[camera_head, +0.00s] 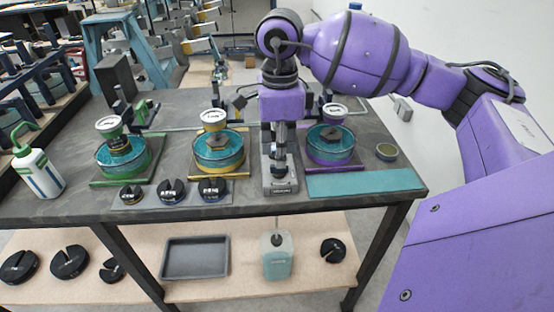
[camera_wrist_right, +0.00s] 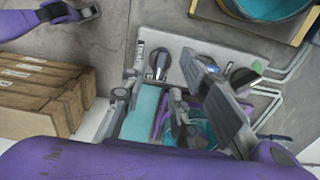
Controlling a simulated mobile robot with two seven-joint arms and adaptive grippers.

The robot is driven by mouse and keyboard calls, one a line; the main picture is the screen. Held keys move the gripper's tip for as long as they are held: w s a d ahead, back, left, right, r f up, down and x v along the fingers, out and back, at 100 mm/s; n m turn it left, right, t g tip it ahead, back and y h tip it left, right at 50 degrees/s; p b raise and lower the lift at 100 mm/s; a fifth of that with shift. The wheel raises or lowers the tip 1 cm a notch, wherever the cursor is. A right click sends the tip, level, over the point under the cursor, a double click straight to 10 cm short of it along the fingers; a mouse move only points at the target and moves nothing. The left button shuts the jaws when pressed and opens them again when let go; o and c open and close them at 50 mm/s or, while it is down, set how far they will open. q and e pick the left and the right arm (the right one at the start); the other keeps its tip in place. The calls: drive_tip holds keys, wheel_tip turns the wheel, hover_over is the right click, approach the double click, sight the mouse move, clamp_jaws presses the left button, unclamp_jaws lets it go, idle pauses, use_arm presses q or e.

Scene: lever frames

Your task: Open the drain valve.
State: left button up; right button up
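A narrow pale valve plate (camera_wrist_right: 185,52) lies on the table, seen in the right wrist view. It carries a dark grey lever (camera_wrist_right: 160,62), a blue-marked knob (camera_wrist_right: 207,66) and a green-marked lever (camera_wrist_right: 245,76). Its labels are too small to read, so I cannot tell which is the drain valve. In the head view the plate's near end (camera_head: 281,187) shows beneath my right gripper (camera_head: 278,158), which points down and hides most of the plate. The right gripper's fingers (camera_wrist_right: 175,105) stand apart, with nothing seen between them. My left gripper (camera_wrist_right: 80,14) seems to show small at the wrist view's upper left.
Round teal vessels with gauges stand on green (camera_head: 122,172), yellow (camera_head: 220,168) and purple (camera_head: 332,165) bases. A teal mat (camera_head: 365,183) and small cup (camera_head: 387,152) lie right. Black slotted weights (camera_head: 172,192) lie in front. A bottle (camera_head: 40,172) stands left.

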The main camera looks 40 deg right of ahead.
drive_tip(key=shift+f, duration=1.6)
drive_tip(key=shift+c, duration=0.5)
clamp_jaws()
